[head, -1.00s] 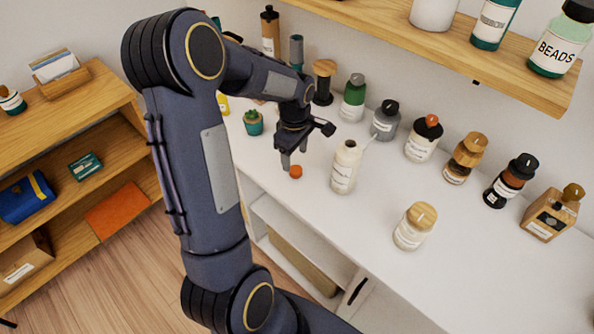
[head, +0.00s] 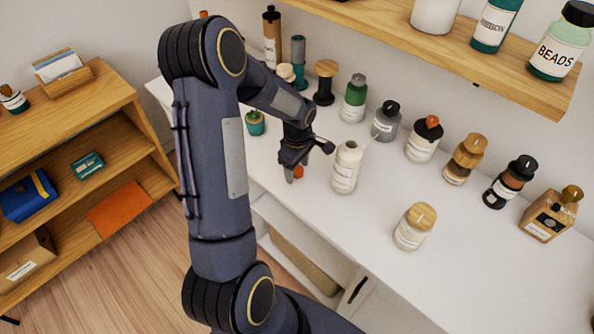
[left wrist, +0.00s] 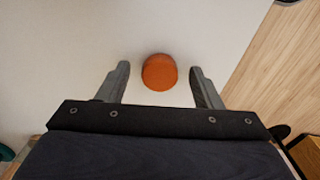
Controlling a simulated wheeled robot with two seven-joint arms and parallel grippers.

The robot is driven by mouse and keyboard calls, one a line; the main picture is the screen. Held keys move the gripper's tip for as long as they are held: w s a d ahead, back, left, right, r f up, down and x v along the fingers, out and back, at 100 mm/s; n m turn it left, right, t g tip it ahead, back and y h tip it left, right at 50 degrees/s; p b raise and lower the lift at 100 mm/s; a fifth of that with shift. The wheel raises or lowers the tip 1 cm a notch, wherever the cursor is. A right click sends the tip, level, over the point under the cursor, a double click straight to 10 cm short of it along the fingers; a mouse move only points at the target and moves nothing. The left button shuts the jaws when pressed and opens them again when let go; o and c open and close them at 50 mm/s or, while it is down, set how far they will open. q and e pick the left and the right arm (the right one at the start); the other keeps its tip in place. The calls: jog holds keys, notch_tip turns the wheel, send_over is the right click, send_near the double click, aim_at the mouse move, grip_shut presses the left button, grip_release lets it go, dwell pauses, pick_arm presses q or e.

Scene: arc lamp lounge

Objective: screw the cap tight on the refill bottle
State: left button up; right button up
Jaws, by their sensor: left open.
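The orange cap (head: 299,172) lies on the white counter (head: 330,240), near its front edge. In the left wrist view the cap (left wrist: 159,72) sits between and slightly beyond the two open fingertips, with a gap on each side. My left gripper (head: 294,173) is open and low over the counter at the cap; it also shows in the left wrist view (left wrist: 161,80). The cream bottle (head: 345,168) stands upright and uncapped just right of the gripper. My right gripper is not in view.
Several capped bottles stand in a row behind, including a grey one with a thin spout (head: 385,120). A wooden-capped jar (head: 414,227) stands at the front right. A shelf (head: 440,50) overhangs the back.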

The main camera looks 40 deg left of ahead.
aim_at(297, 170)
pick_arm(q)
jog(key=shift+c, duration=0.3)
jog(key=c, duration=1)
jog(key=shift+r, duration=0.55)
notch_tip(297, 170, up, 2)
jog(key=shift+r, duration=0.2)
jog(key=s+r+b, duration=0.2)
jog(key=s+r, duration=0.7)
jog(key=s, duration=0.5)
jog(key=shift+a+r, duration=0.15)
jog(key=shift+r, duration=0.1)
